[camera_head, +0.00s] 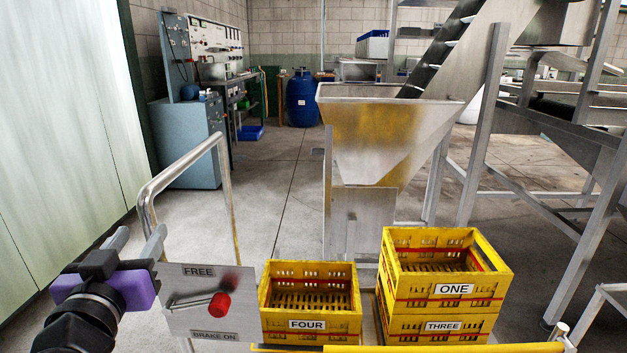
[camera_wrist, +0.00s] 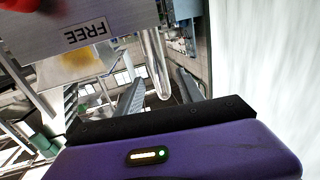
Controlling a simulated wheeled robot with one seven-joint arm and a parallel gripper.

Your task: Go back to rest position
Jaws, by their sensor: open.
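My gripper (camera_head: 140,236) is at the lower left in the head view, with a purple body and two grey fingers. It is open and empty, up and left of the brake panel. In the wrist view my gripper (camera_wrist: 160,90) shows its two fingers spread apart, with nothing between them in contact. The brake panel (camera_head: 182,281) is a grey plate marked FREE at the top and BRAKE ON at the bottom. Its lever has a red knob (camera_head: 219,305) and lies roughly level between the labels. The panel also shows in the wrist view (camera_wrist: 120,18), upside down, beside the fingers.
A metal handrail (camera_head: 147,200) rises just behind my gripper. Yellow crates FOUR (camera_head: 308,338), ONE (camera_head: 400,283) and THREE (camera_head: 400,326) stand right of the panel, ONE on top of THREE. A steel hopper (camera_head: 375,135) stands behind. A pale wall (camera_head: 60,130) is at left.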

